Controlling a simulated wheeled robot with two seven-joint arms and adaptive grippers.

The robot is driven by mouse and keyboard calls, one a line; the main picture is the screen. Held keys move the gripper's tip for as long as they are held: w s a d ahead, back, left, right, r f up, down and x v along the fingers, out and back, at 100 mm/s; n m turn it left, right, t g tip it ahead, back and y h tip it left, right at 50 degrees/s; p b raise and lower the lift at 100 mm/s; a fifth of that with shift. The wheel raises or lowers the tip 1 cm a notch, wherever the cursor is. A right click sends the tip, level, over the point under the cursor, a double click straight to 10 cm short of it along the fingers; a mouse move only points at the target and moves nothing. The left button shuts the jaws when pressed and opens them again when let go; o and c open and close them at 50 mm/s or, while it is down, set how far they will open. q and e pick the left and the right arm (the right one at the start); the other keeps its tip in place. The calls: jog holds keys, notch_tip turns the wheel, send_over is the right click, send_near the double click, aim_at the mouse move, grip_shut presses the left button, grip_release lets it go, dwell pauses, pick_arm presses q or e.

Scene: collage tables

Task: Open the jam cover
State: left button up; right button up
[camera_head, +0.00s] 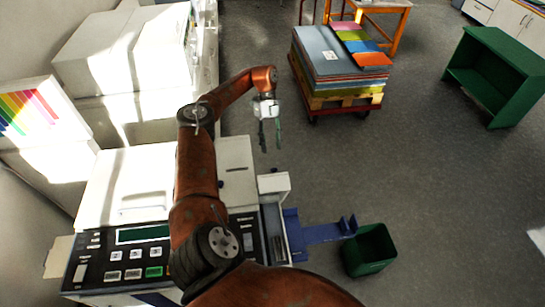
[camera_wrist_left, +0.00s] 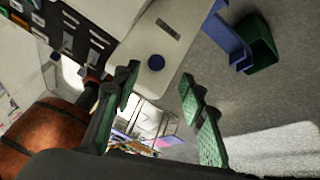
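The white machine (camera_head: 120,185) stands at the left in the head view, with a dark control panel. Its right-hand white panel (camera_head: 238,165) has a slot and a small dark knob (camera_head: 220,184); I cannot tell for sure which part is the jam cover. In the left wrist view a round dark blue knob (camera_wrist_left: 156,61) and a slot (camera_wrist_left: 168,30) show on a white surface (camera_wrist_left: 140,45). My left gripper (camera_head: 270,146) is open and empty, pointing down at the machine's far right side. Its green-padded fingers (camera_wrist_left: 158,80) are spread, apart from the knob. My right gripper is not in view.
A blue tray (camera_head: 322,232) juts from the machine's right side, beside a green bin (camera_head: 368,250). A cart with stacked coloured sheets (camera_head: 325,55) stands behind, and a green shelf (camera_head: 490,75) at the far right. The grey floor between is clear.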

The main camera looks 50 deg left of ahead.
pick_arm(q)
jog(key=shift+v, duration=1.35)
